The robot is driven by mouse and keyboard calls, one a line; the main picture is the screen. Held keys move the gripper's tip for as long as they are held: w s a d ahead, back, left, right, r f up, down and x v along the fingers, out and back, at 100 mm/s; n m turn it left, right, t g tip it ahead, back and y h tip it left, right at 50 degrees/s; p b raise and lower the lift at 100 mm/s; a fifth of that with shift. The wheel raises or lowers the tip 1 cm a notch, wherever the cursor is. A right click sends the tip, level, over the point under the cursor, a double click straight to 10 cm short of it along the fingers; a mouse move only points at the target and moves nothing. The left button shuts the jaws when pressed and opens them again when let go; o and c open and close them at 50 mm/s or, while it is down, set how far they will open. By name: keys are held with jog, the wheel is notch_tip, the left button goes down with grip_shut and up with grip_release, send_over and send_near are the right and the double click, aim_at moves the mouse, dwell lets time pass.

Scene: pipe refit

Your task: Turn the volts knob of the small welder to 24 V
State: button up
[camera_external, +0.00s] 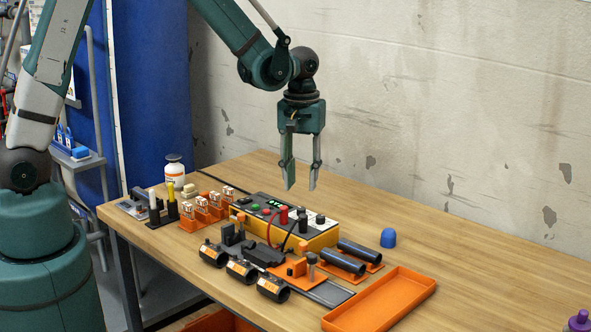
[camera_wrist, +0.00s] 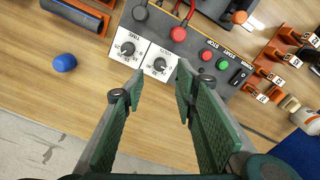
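The small welder is a low box with a yellow-orange side (camera_external: 319,241) and a dark top panel (camera_wrist: 143,20). Two black knobs on white dial plates sit along its near edge in the wrist view. The left knob (camera_wrist: 127,48) has a plate that seems to read TIME. The right knob (camera_wrist: 160,65) has a plate that seems to read VOLTS; its scale and setting are too small to read. My gripper (camera_external: 301,189) is open and empty, pointing down above the welder. In the wrist view the fingertips (camera_wrist: 160,75) appear either side of the right knob, still above it.
Red and black terminals with cables, coloured buttons and a rocker switch (camera_wrist: 240,72) share the panel. A blue cap (camera_external: 388,238) stands to the right. An orange tray (camera_external: 381,300), dark pipes (camera_external: 343,262) and black clamps lie in front. Bare table lies behind the welder.

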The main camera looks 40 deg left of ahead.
aim_at(301, 208)
jog(key=shift+f+b, duration=0.35)
jog(key=shift+f, duration=3.4)
jog(key=c, duration=0.9)
